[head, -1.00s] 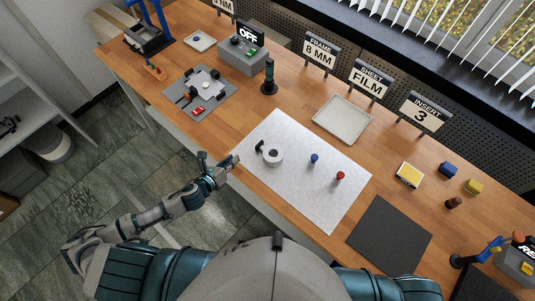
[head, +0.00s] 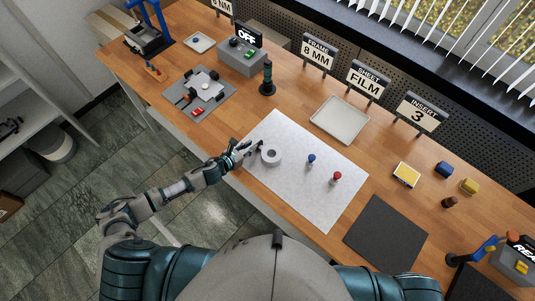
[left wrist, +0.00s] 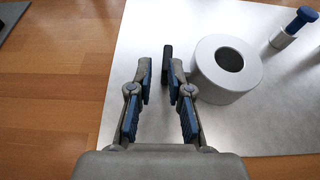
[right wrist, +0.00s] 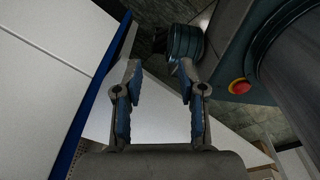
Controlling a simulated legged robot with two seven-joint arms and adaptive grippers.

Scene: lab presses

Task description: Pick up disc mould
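The disc mould (head: 270,156) is a pale ring with a dark centre hole, lying on the white sheet (head: 316,208). It also shows in the left wrist view (left wrist: 208,80), to the right of the fingers. A dark upright handle (left wrist: 167,52) stands on its left side, partly hidden by my right-hand finger. My left gripper (head: 251,147) is at the sheet's left edge, beside the mould. In the left wrist view it is open (left wrist: 161,72), its fingertips close to the handle; I cannot tell whether they touch. My right gripper (right wrist: 160,68) is open and empty, away from the bench.
A blue-topped peg (head: 311,160) and a red-topped peg (head: 336,178) stand on the sheet right of the mould. A dark mat (head: 386,235) lies to the right, a pale tray (head: 340,119) behind. A grey fixture plate (head: 188,108) and a dark green post (head: 267,78) stand farther left.

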